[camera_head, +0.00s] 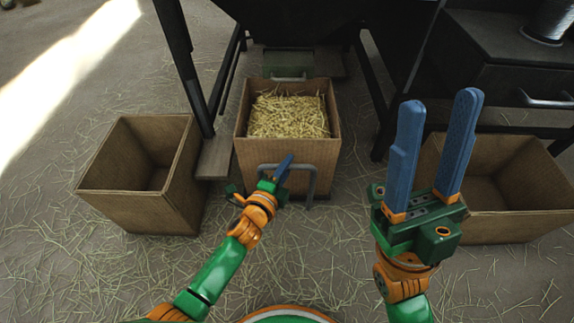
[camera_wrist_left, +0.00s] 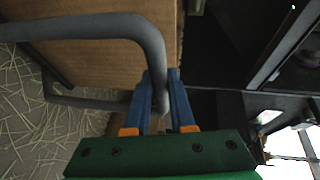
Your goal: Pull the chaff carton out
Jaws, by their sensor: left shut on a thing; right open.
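The chaff carton (camera_head: 290,158) is a brown box filled with yellow straw chaff (camera_head: 287,115). It stands in the middle of the head view, its back part near the dark machine frame. A grey bar handle (camera_head: 312,180) is on its front face. My left gripper (camera_head: 284,168) is at this handle; in the left wrist view its blue fingers (camera_wrist_left: 161,100) are shut on the grey handle (camera_wrist_left: 150,40). The carton's brown wall (camera_wrist_left: 95,65) shows behind the handle. My right gripper (camera_head: 436,145) is open and empty, raised right of the carton, fingers pointing away from me.
An empty brown box (camera_head: 135,208) stands on the left, and another empty box (camera_head: 515,226) on the right, partly behind my right gripper. Dark machine legs (camera_head: 190,75) flank the carton. A wooden board (camera_head: 214,158) lies between the left box and carton. Straw-strewn floor in front is open.

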